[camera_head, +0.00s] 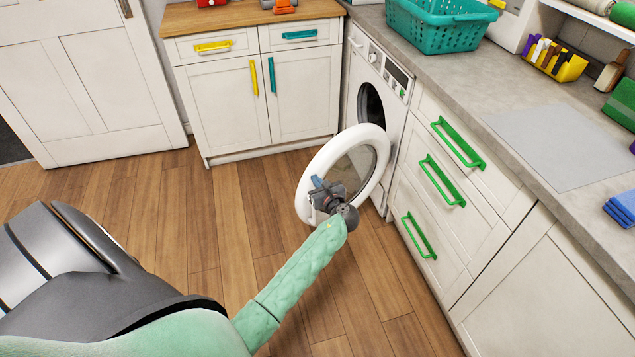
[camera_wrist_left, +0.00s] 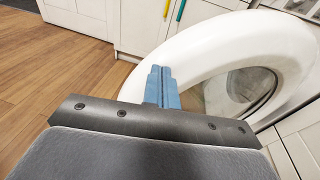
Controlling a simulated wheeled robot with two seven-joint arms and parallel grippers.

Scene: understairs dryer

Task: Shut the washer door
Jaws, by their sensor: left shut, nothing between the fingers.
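The washer (camera_head: 365,73) stands under the counter, and its dark drum opening (camera_head: 369,106) is uncovered. Its round door (camera_head: 378,141), a white ring around a glass pane, stands swung wide open into the room. My left gripper (camera_head: 318,184) is at the door's near, lower-left part, overlapping the white rim in the head view; I cannot tell if it touches. In the left wrist view the blue fingers (camera_wrist_left: 162,86) are together and empty, with the white door rim (camera_wrist_left: 225,45) just beyond them. My right gripper is not in view.
Drawers with green handles (camera_head: 443,180) stand right of the washer. A teal basket (camera_head: 440,25) sits on the counter above. A white cabinet (camera_head: 228,103) is behind the door. Wooden floor (camera_head: 190,205) is open to the left.

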